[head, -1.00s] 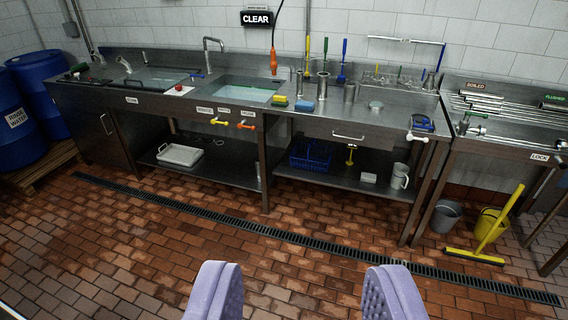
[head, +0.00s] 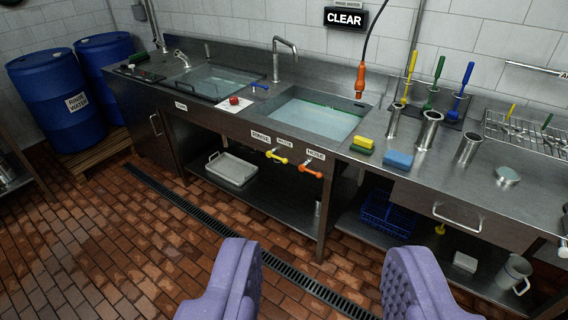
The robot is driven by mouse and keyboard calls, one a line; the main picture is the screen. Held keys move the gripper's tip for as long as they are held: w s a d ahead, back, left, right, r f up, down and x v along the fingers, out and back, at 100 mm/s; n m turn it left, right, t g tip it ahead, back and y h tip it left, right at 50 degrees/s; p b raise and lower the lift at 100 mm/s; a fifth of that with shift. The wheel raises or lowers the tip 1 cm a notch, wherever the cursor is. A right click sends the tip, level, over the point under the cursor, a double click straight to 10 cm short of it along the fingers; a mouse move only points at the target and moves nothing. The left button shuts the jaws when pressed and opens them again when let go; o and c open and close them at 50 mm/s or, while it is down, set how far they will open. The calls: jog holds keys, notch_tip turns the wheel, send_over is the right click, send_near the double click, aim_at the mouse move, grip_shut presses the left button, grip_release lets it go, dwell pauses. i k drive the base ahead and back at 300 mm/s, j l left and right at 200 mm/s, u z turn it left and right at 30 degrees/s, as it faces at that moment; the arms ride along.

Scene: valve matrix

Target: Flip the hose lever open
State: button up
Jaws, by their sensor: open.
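The hose lever is a small orange handle (head: 310,170) on the front of the steel sink bench, just below the label reading HOSE (head: 316,154). It lies roughly sideways; I cannot tell its exact setting. A yellow lever (head: 277,156) sits just left of it under other labels. My gripper (head: 322,262) has two purple padded fingers spread wide with nothing between them. It is in the foreground, well short of the bench and lower in the picture than the orange lever. Nothing hides the lever.
The sink basin (head: 318,115) holds water. Sponges (head: 398,160) and metal cups (head: 428,130) stand on the worktop. Blue barrels (head: 45,95) are at the left. A lower shelf holds a white tray (head: 231,169) and a blue crate (head: 388,214). A drain grate (head: 180,205) crosses the brick floor.

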aim_at(302, 168)
jog(key=i+l, duration=0.1)
jog(key=i, duration=0.45)
jog(key=i+l+u, duration=0.1)
jog(key=i, duration=0.45)
jog(key=i+l, duration=0.1)
jog(key=i, duration=0.45)
jog(key=i+l, duration=0.15)
jog(key=i, duration=0.4)
jog(key=i+l+u, duration=0.1)
jog(key=i, duration=0.45)
